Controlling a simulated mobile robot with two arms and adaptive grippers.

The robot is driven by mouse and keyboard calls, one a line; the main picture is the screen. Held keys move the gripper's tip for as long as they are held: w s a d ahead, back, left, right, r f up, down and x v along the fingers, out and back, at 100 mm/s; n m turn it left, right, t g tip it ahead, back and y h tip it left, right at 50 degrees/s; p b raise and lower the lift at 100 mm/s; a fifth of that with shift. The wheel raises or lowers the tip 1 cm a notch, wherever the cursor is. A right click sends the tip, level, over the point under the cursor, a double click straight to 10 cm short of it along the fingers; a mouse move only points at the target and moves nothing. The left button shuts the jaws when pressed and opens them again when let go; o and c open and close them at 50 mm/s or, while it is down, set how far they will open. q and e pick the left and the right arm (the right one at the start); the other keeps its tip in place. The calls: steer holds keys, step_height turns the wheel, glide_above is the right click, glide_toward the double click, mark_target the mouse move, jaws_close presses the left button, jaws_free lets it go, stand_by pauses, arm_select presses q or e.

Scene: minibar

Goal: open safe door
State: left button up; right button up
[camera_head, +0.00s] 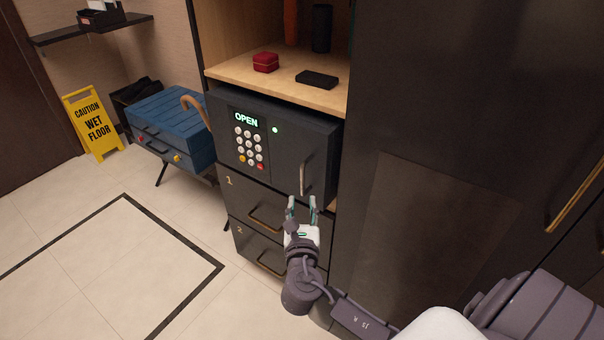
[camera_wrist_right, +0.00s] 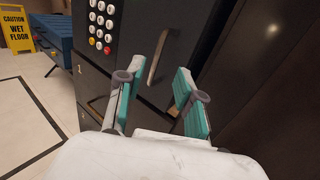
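The dark safe (camera_head: 285,130) sits in the cabinet, its door shut. Its display (camera_head: 246,119) reads OPEN in green, with a green light beside it and a keypad (camera_head: 249,147) below. The upright door handle (camera_head: 304,178) is at the right of the door. My right gripper (camera_head: 301,203) is open and empty, just below and in front of the handle. In the right wrist view the handle (camera_wrist_right: 157,58) stands beyond and between the two teal fingers of the gripper (camera_wrist_right: 154,92), apart from them. My left gripper is not in view.
Drawers 1 (camera_head: 262,208) and 2 (camera_head: 259,249) with bar handles lie below the safe. A shelf (camera_head: 290,75) above holds a red box (camera_head: 265,62) and a black item (camera_head: 317,79). A tall dark cabinet (camera_head: 420,100) stands close on the right.

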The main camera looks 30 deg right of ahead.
mark_target(302, 175)
steer(key=x, duration=1.2)
steer(key=shift+s, duration=0.1)
jaws_close()
